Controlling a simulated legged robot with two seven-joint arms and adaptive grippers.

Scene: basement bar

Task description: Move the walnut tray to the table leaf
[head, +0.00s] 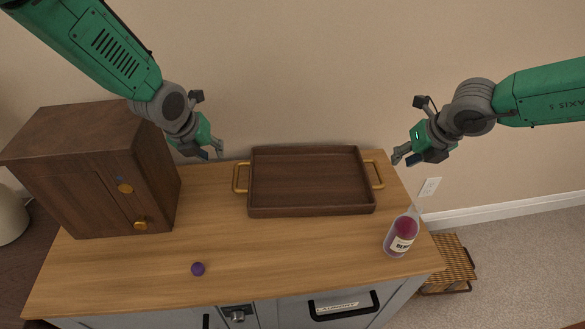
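The walnut tray (312,213) is a dark rectangular tray with a brass handle at each short end. It lies flat and empty on the wooden counter top, towards the back. My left gripper (214,153) is above and left of the tray's left handle (240,177), apart from it. My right gripper (402,160) is above and right of the right handle (374,174), also apart from it. Both grippers seem empty; their fingers are small and seen at an angle, so I cannot tell their opening well. I cannot make out a table leaf for certain.
A dark wooden cabinet (90,180) stands at the counter's left. A bottle with a white label (401,240) stands at the front right, close to the edge. A small purple ball (198,268) lies at front left. A wicker basket (447,262) is on the floor at right. The counter's front middle (285,255) is clear.

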